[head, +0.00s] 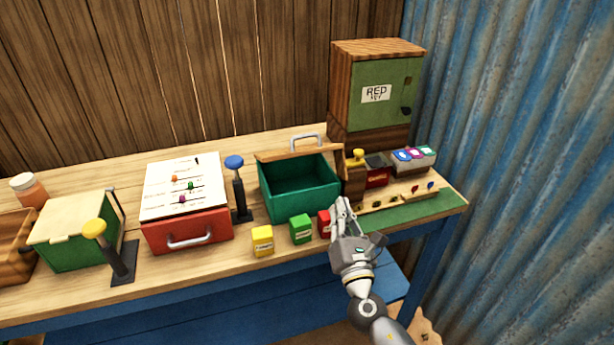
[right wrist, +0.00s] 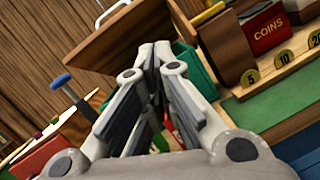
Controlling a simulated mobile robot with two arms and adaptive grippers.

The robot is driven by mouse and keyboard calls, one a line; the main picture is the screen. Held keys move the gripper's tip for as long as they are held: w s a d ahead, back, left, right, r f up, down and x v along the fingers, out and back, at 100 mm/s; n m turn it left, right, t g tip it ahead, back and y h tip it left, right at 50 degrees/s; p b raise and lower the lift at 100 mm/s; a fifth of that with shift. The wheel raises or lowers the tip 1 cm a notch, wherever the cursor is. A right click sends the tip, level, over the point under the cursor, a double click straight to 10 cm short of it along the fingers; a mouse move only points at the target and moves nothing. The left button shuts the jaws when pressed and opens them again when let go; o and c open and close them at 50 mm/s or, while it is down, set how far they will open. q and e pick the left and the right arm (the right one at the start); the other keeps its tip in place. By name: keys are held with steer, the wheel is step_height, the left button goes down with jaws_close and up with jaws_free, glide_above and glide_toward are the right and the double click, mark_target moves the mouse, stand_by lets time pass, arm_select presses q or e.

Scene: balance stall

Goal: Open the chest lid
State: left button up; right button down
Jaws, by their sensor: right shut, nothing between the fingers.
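The green chest (head: 297,203) stands in the middle of the table with its inside showing and looking empty. Its wooden lid (head: 297,151) is raised at the back edge, with a silver handle (head: 305,141) on it. In the right wrist view the raised lid (right wrist: 128,30) is a broad brown panel beyond the fingers, and part of the green chest (right wrist: 198,72) shows behind them. My right gripper (head: 342,206) is shut and empty, in front of the chest's right side, by a red block (head: 324,224) that it partly hides. My left gripper is not in view.
Yellow (head: 262,241) and green (head: 301,229) blocks stand before the chest. A blue-knobbed lever (head: 238,185) and red drawer box (head: 188,230) are left. A red coin box (head: 377,176) and tall cabinet (head: 376,95) are right. A cream-lidded green box (head: 80,243) stands far left.

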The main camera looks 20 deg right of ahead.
steer(key=w+a+n+y, duration=0.1)
steer(key=n, duration=0.1)
steer(key=a+r+n+y, duration=0.1)
steer(key=n, duration=0.1)
steer(key=w+a+r+n+t+y, duration=0.1)
steer(key=n, duration=0.1)
steer(key=shift+w+a+r, duration=0.1)
steer(key=shift+w+a, duration=0.05)
steer(key=shift+w, duration=0.15)
steer(key=p+x, duration=0.1)
steer(key=x, duration=0.8)
steer(key=shift+p, duration=0.4)
